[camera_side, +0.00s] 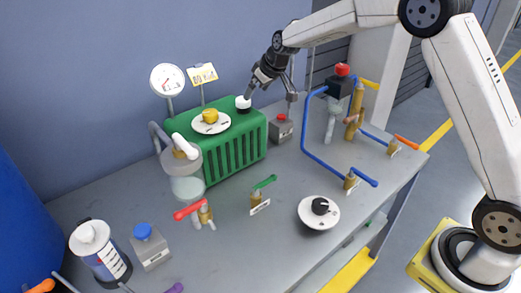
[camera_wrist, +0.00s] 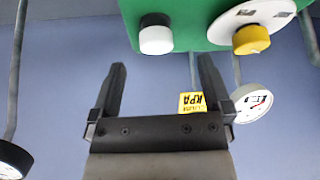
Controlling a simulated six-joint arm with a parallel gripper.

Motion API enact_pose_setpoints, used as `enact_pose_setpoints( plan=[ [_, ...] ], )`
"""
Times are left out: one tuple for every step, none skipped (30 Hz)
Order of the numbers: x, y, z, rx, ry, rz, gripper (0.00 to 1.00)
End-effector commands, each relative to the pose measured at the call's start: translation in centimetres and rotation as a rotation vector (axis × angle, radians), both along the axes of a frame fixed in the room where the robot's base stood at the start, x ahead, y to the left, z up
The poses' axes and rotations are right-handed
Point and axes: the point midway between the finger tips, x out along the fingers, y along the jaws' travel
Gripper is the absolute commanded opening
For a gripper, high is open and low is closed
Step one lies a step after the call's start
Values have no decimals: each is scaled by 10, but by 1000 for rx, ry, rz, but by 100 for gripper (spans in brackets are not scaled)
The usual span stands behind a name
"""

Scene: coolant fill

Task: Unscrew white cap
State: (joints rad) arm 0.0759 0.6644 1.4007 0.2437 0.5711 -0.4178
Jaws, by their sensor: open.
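The white cap (camera_side: 243,102) sits on a black neck on top of the green ribbed tank (camera_side: 237,150), at the tank's back right corner. In the wrist view the white cap (camera_wrist: 156,40) shows at the upper middle, in front of my fingertips and apart from them. My gripper (camera_side: 252,90) is close to the cap in the side view, just above and to its right. Its two black fingers (camera_wrist: 160,65) are spread, with nothing between them. In the side view I cannot tell the exact gap between fingers and cap.
A yellow cap (camera_side: 210,116) on a white disc stands left of the white cap. A gauge (camera_side: 167,80) and a yellow sign (camera_side: 203,74) stand behind the tank. A red-button box (camera_side: 281,128) and blue pipes (camera_side: 309,140) are to the right.

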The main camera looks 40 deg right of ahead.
Motion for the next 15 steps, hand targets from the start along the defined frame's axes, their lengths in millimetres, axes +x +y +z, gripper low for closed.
enact_pose_setpoints(
  plan=[
    [9, -2, 0, 0, -10, 6, 100],
    [13, -2, 1, 1, -15, 9, 100],
    [17, -3, 2, 0, -21, 13, 100],
    [20, -3, 3, 1, -26, 16, 100],
    [22, -3, 3, 1, -28, 18, 100],
    [25, -4, 3, 1, -33, 20, 100],
    [26, -4, 4, 1, -34, 21, 100],
    [27, -4, 4, 1, -36, 22, 100],
    [28, -4, 4, 1, -38, 23, 100],
    [28, -4, 5, 0, -38, 24, 100],
    [29, -4, 5, 0, -39, 24, 100],
    [29, -4, 5, 0, -39, 24, 100],
    [28, -4, 5, 0, -39, 24, 100],
    [29, -4, 4, 0, -39, 24, 100],
    [29, -4, 4, 0, -38, 24, 100]
  ],
)
